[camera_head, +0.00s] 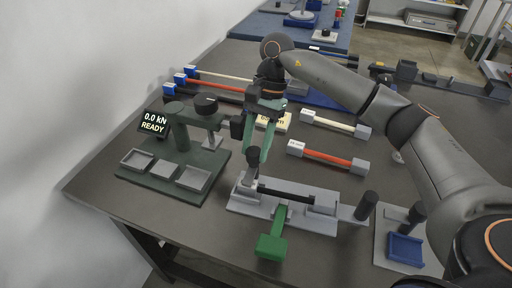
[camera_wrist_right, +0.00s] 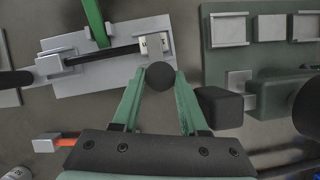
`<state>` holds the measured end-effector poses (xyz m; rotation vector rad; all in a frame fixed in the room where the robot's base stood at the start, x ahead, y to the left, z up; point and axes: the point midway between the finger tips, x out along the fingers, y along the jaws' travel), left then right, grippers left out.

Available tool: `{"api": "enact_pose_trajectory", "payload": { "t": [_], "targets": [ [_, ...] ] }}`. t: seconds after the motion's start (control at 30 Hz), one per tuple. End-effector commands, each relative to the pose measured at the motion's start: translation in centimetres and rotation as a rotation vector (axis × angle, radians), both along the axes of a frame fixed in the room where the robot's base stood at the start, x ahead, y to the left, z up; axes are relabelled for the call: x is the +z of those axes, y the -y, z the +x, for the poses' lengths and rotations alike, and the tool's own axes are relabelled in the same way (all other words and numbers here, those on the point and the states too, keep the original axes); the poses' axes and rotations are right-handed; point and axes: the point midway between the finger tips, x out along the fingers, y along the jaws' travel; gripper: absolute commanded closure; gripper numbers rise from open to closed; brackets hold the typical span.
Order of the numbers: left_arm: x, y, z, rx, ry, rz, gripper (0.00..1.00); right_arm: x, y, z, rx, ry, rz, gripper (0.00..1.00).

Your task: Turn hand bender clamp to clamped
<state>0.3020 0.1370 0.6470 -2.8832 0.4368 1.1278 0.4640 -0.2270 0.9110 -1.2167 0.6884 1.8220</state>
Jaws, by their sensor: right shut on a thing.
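The hand bender (camera_head: 300,218) is a light grey plate near the front of the table, and it also shows in the wrist view (camera_wrist_right: 115,73). A dark rod (camera_head: 285,193) lies along it, with a grey clamp block (camera_head: 247,187) at its left end. A black round clamp knob (camera_wrist_right: 160,76) stands above that end. My right gripper (camera_head: 253,153) comes down from above with its green fingers shut on the knob, one finger on each side. A green handle (camera_head: 272,245) sticks out towards the front. My left gripper is not in view.
A dark green press (camera_head: 180,135) with trays and a "0.0 kN READY" display (camera_head: 154,123) stands close on the left. Red (camera_head: 328,158) and cream (camera_head: 335,124) cable samples lie behind. A grey plate with a blue holder (camera_head: 405,249) sits at right.

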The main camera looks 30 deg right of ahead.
Motion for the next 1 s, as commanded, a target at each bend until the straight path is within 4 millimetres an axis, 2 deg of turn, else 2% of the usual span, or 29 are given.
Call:
{"api": "enact_pose_trajectory", "payload": {
  "t": [0.47,0.5,0.73,1.0],
  "targets": [
    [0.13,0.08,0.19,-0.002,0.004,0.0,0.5,0.03,0.01,0.01,0.012,0.0,-0.001,1.0],
    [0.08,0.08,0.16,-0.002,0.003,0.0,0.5,0.02,0.02,0.01,0.011,0.0,-0.001,0.53],
    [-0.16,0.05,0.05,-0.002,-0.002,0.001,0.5,0.01,0.01,0.02,0.01,0.0,-0.001,0.27],
    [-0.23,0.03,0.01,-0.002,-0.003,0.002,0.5,0.0,-0.07,0.06,0.01,0.003,0.001,0.27]
  ]
}}
